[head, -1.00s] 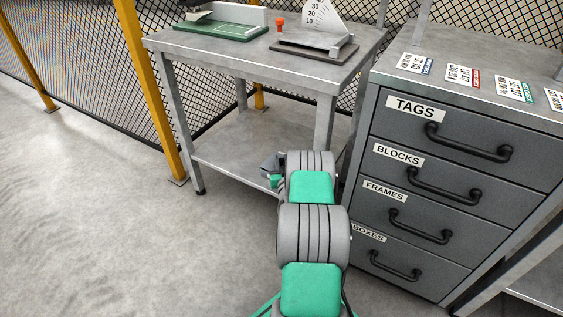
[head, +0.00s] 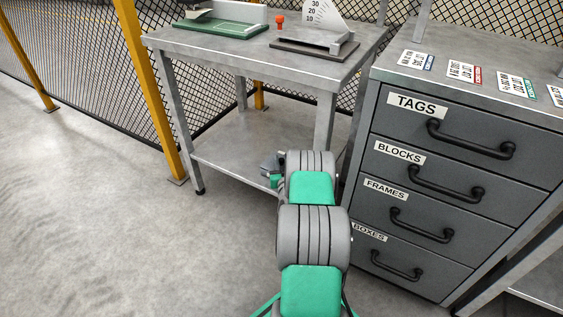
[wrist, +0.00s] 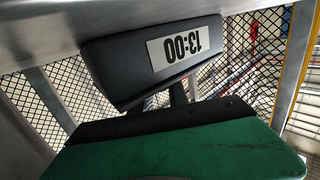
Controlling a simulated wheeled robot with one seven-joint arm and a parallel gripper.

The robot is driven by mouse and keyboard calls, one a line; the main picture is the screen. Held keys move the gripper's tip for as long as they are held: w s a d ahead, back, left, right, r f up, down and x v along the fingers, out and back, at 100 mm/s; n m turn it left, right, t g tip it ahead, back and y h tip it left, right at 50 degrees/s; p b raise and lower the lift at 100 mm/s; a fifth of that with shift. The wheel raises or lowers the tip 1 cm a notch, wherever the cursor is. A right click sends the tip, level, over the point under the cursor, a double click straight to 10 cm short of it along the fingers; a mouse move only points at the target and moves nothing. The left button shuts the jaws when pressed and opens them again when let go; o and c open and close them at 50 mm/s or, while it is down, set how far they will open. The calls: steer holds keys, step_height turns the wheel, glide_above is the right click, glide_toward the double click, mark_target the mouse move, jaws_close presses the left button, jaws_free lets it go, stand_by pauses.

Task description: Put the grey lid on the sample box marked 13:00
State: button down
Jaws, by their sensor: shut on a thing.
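A dark grey, smooth-edged piece with a white label reading 13:00 (wrist: 145,62) fills the upper middle of the wrist view, its label upside down. My gripper (wrist: 178,95) is shut on it; the fingers are mostly hidden behind the piece and the green-and-black hand part below. I cannot tell whether this piece is the lid or the box. In the head view my gripper (head: 270,166) is low, in front of the steel table's lower shelf, with a small grey part showing. No other sample box or lid can be made out.
A grey drawer cabinet (head: 440,165) with several labelled cards on top stands close at right. A yellow post (head: 147,90) and mesh fence stand behind. Floor at left is clear.

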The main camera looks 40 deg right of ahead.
steer(key=c, duration=1.2)
jaws_free()
steer(key=shift+r+p, duration=2.15)
steer(key=shift+r, duration=1.4)
steer(key=shift+r, duration=0.1)
